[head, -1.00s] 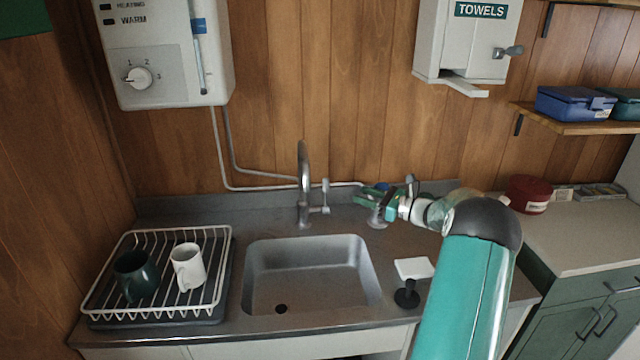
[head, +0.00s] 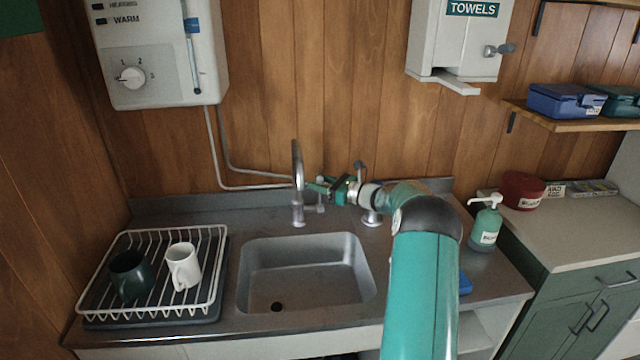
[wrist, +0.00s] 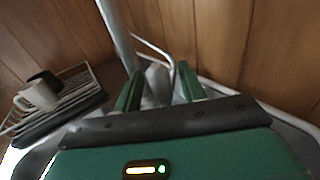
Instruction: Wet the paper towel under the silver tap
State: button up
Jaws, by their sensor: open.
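The silver tap (head: 298,185) stands upright behind the sink (head: 306,272), its neck curving over at the top. A thin metal lever (head: 320,195) stands just right of it. My gripper (head: 318,187) is at the lever, right of the tap's neck. In the wrist view its two green fingers (wrist: 158,75) are open, with a greyish metal part showing between them; I cannot tell whether they touch it. The tap's neck (wrist: 117,35) rises left of the fingers. No water shows from the tap. No paper towel can be made out now.
A rack with mugs (head: 222,270) stands left of the sink. Another metal fitting (head: 372,218) stands right of the tap, partly behind my arm. A soap bottle (head: 485,225) and a blue item (head: 465,283) are at right. The towel dispenser (head: 455,50) hangs above.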

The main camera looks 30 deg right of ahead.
jog(key=shift+w, duration=0.1)
grip_shut()
jog(key=shift+s+a+f+n+t+y, duration=0.1)
jog(key=shift+s+a+n+t+y, duration=0.2)
jog(key=shift+s+n+t, duration=0.35)
jog(key=shift+w, duration=0.1)
grip_release()
jog(key=shift+g, duration=0.25)
jog(key=v, duration=1.3)
jog(key=shift+s+d, duration=0.15)
jog(key=shift+s, duration=0.2)
